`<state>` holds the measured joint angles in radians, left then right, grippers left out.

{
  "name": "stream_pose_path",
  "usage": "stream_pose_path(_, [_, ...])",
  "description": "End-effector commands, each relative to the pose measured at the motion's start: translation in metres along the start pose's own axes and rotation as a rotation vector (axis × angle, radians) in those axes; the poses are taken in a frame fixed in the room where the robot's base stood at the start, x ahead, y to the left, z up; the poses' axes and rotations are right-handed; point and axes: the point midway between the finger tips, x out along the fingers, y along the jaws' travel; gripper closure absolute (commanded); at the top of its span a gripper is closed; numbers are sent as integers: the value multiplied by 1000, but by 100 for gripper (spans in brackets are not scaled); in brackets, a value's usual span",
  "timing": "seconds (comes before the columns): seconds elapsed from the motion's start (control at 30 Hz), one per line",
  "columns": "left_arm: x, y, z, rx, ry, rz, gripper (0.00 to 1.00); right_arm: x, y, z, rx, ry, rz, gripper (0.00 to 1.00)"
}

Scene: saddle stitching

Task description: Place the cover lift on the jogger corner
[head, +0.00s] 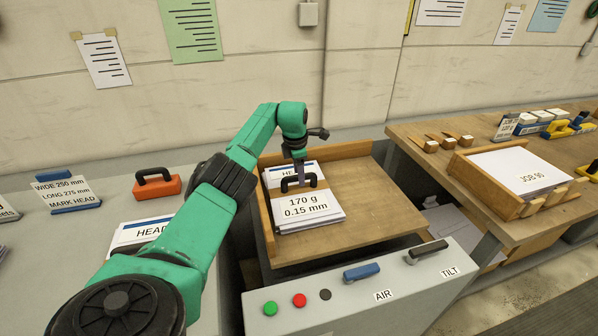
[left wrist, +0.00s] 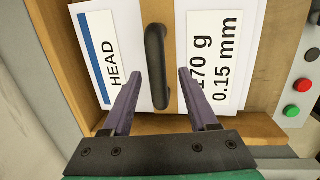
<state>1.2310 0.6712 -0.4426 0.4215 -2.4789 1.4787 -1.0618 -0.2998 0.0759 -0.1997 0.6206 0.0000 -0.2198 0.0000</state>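The cover lift (head: 303,215) is a stack of white sheets with a brown band and a black handle (left wrist: 155,65). Its labels read "HEAD" and "170 g 0.15 mm". It lies flat in the corner of the wooden jogger (head: 375,211), close to the left and back walls; I cannot tell whether it touches both. My left gripper (head: 299,181) is above the lift at the handle. In the left wrist view its two purple fingers (left wrist: 160,78) are spread on either side of the handle, with gaps. My right gripper is not in view.
A panel with green and red buttons and AIR and TILT levers (head: 361,272) stands before the jogger. An orange block with a black handle (head: 157,185) and another "HEAD" stack (head: 138,232) are on the left table.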

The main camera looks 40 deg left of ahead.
Motion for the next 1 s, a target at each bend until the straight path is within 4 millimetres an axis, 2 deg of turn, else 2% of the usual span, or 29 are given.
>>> stream_pose_path(0.17, [-1, 0, 0, 0, 0, 1, 40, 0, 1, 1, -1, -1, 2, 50])
stream_pose_path(0.27, [-10, 1, 0, 0, -2, 4, 40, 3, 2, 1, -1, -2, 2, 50])
stream_pose_path(0.37, [-31, 2, 0, 1, -2, 6, 40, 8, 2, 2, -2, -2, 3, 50])
stream_pose_path(0.6, [-96, 1, 0, 0, -4, 4, 40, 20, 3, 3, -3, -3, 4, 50])
stream_pose_path(0.7, [-113, 1, 0, 0, -1, 2, 40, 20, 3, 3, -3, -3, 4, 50])
stream_pose_path(0.8, [-120, 0, 0, 0, 0, 1, 40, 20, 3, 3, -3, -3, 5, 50])
stream_pose_path(1.0, [-121, 0, 0, 0, 0, 0, 40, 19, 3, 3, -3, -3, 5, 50])
